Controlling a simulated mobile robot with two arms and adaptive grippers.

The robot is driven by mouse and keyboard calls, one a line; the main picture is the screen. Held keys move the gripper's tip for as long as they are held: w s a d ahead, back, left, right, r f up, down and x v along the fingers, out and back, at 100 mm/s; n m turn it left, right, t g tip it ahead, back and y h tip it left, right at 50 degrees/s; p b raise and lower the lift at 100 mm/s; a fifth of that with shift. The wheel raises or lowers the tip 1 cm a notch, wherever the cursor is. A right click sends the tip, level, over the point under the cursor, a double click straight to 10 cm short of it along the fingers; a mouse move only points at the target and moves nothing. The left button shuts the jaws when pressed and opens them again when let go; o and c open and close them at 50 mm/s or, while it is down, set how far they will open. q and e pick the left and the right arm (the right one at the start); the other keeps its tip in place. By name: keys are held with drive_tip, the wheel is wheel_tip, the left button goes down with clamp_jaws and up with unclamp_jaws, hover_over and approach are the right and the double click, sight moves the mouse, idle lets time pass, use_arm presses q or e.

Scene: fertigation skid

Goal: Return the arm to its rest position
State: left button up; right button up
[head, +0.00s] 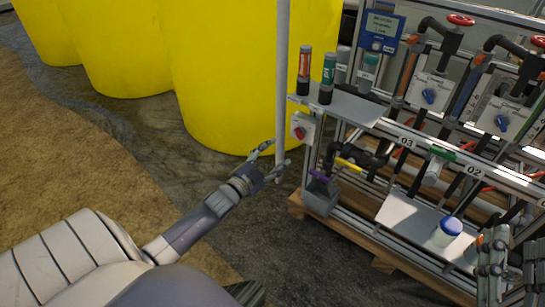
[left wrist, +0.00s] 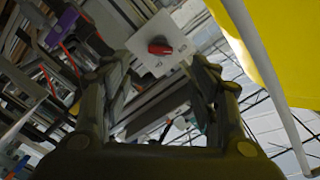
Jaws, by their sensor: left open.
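My left gripper (head: 278,154) reaches in from the left in the head view. It is open and empty, beside the upright pole and the left end of the skid. In the left wrist view its two fingers (left wrist: 160,85) stand apart with nothing between the tips. A red rotary switch (left wrist: 160,47) on a pale box shows beyond them; it also shows in the head view (head: 299,132), apart from the gripper. Grey jointed parts, which look like my right gripper (head: 510,270), show at the lower right edge of the head view; their opening is unclear.
The pipe skid (head: 420,152) fills the right side, with blue-handled valves. Its shelf (head: 350,108) carries several small bottles. A blue-capped jar (head: 447,231) stands on a lower plate (head: 410,214). Yellow tanks (head: 225,70) stand behind. The floor (head: 70,140) at left is clear.

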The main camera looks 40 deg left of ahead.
use_arm(q)
drive_tip(key=shift+s, duration=0.3)
idle(0.4)
